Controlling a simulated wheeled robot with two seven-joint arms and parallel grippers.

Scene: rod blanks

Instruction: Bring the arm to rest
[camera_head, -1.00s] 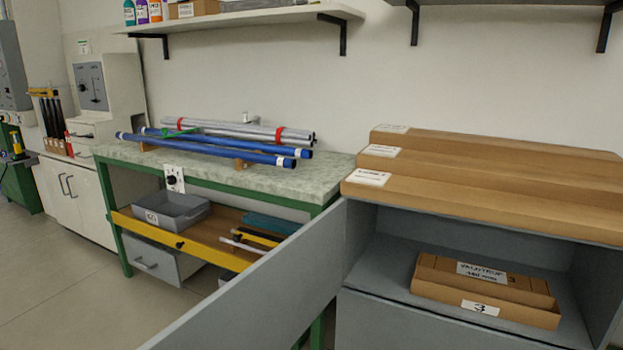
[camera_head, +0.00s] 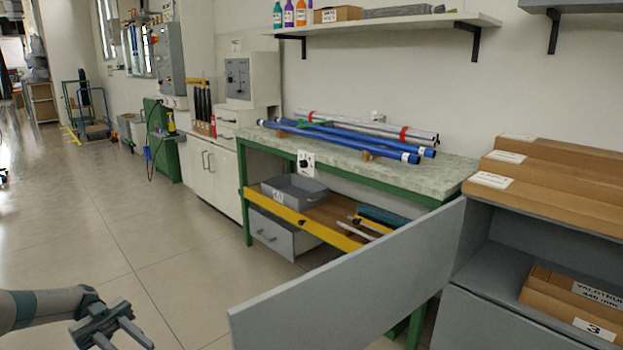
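My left gripper (camera_head: 124,335) shows at the lower left, with its arm coming in from the left edge. Its two fingers are apart with nothing between them, above bare floor. It is clear of the grey cabinet door (camera_head: 350,285). My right gripper is not in view. Blue rods (camera_head: 350,138) and silver rods (camera_head: 365,126) with red bands lie on the workbench (camera_head: 447,170), resting on wooden supports.
The grey door stands open from the cabinet at the right, which holds a cardboard box (camera_head: 567,305) labelled 3. Long cardboard boxes (camera_head: 545,205) lie on top. A grey bin (camera_head: 295,190) sits on the bench's lower shelf. The tiled floor (camera_head: 130,220) at the left is open.

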